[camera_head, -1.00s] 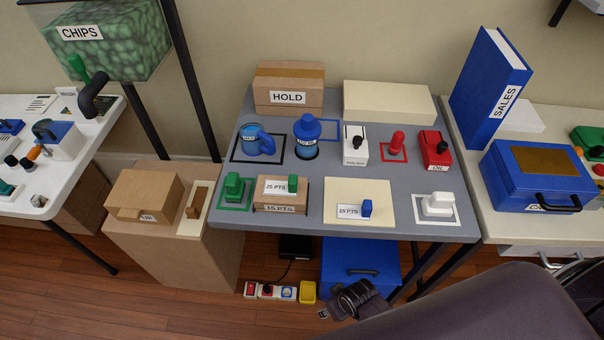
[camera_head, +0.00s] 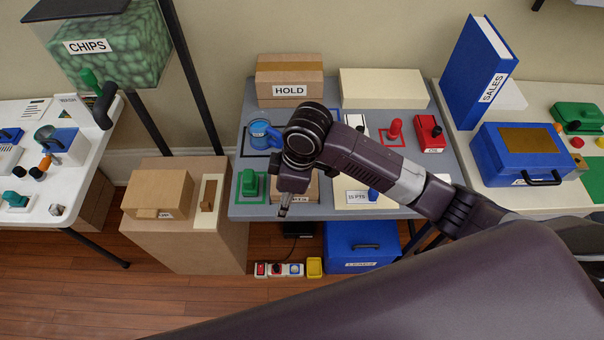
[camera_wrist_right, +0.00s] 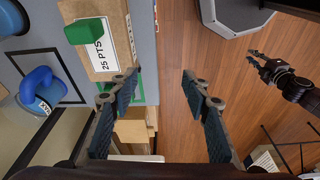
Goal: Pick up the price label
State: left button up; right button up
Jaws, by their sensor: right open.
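The 25 PTS price label (camera_wrist_right: 115,42) with a green grip block (camera_wrist_right: 84,31) lies on a brown cardboard box (camera_wrist_right: 98,62) in the right wrist view. In the head view my arm hides this label.
The grey table (camera_head: 240,212) also holds a blue mug (camera_head: 261,135), a green piece (camera_head: 250,183), red pieces and a HOLD box (camera_head: 290,85). A cardboard pedestal (camera_head: 195,235) stands to the left. A blue case (camera_head: 360,245) is below the table.

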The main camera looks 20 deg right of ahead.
jog(key=w+d+r, duration=0.1)
jog(key=w+d, duration=0.1)
jog(key=w+d+r+h, duration=0.1)
jog(key=w+d+r, duration=0.1)
jog(key=d, duration=0.1)
jog(key=w+d+r+n+h, duration=0.1)
jog(key=w+d, duration=0.1)
jog(key=d, duration=0.1)
jog(key=shift+w+r+g, duration=0.25)
jog(key=shift+r+g, duration=0.05)
jog(key=shift+g, duration=0.1)
jog(key=shift+d, duration=0.15)
notch_tip(320, 180, down, 6)
jog(key=p, duration=0.2)
jog(key=shift+w+f+p, duration=0.15)
jog(key=shift+f+p, duration=0.05)
jog(key=shift+p, duration=0.1)
jog(key=shift+f, duration=0.55)
pick_arm(q)
jog(key=shift+w+a+r, duration=0.15)
jog(key=shift+r, duration=0.55)
jog(key=shift+w+a+r, duration=0.1)
jog(key=shift+w+r, duration=0.05)
jog(key=shift+r, duration=0.55)
pick_arm(e)
jog(key=c, duration=1)
